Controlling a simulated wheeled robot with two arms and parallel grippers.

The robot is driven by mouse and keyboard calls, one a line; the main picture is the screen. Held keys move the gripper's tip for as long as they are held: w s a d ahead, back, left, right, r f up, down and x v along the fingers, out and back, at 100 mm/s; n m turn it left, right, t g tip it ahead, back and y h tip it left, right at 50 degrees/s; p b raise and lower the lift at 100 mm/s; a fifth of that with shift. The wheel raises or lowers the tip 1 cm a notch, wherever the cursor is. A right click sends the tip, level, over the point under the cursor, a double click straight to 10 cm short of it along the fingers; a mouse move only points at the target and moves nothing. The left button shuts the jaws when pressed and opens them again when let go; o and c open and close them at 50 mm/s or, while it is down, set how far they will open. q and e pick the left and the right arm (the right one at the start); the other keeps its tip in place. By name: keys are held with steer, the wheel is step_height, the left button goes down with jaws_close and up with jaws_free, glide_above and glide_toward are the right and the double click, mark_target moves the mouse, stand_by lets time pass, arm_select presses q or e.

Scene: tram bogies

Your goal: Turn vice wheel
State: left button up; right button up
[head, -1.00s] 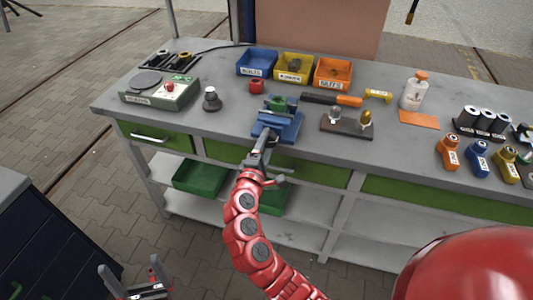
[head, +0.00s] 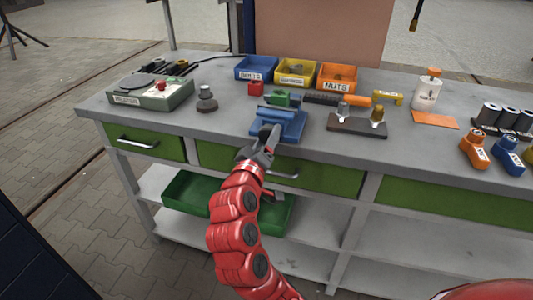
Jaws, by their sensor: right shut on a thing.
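The blue vice (head: 283,121) stands at the front edge of the grey workbench, with a green block (head: 277,98) at its jaws. My right gripper (head: 268,140) reaches up from below to the front of the vice. It is shut on the vice wheel, which is mostly hidden behind the fingers. I cannot make out the wheel's angle. My left gripper is out of view.
Blue, yellow and orange bins (head: 337,78) stand behind the vice. A dark plate with two fittings (head: 357,124) is close on the right. Green drawers (head: 327,177) lie below.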

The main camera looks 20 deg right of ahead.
steer(key=shift+f+m+b, duration=0.15)
steer(key=shift+m+b, duration=2.55)
steer(key=shift+b, duration=0.65)
steer(key=o, duration=1.4)
